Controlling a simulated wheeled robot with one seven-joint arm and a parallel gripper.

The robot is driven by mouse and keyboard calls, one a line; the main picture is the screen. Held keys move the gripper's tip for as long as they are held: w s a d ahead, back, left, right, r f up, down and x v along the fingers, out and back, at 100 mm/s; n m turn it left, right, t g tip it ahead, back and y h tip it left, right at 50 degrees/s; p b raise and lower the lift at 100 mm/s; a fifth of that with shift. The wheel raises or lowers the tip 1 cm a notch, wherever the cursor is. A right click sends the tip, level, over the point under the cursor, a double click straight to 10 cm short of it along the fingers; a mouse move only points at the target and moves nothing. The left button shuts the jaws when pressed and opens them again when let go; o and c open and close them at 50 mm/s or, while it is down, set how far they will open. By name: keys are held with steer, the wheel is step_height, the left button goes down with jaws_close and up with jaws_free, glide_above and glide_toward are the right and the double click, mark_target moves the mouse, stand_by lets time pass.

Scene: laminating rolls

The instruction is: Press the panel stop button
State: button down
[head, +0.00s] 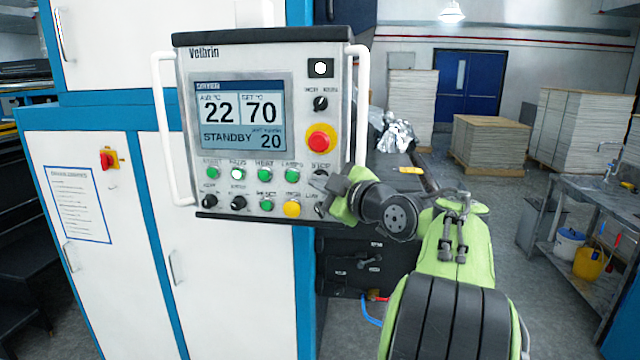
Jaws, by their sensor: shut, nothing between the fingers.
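The control panel (186,140) is a light grey box with a screen reading STANDBY, mounted on the front of the machine. I cannot tell whether the tips touch the panel.
Green buttons (265,174), black knobs and a yellow button (292,208) sit close to my gripper. White handles (362,105) flank the panel. A red switch (107,160) is on the cabinet door. Open floor lies to the right.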

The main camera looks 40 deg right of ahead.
steer(key=shift+s+a, duration=0.2)
steer(key=shift+a, duration=0.1)
steer(key=shift+s+a+b, duration=0.75)
steer(key=shift+a+b, duration=0.15)
steer(key=shift+a, duration=0.1)
steer(key=shift+s+a+b, duration=0.75)
steer(key=shift+a+b, duration=0.1)
steer(key=shift+a, duration=0.1)
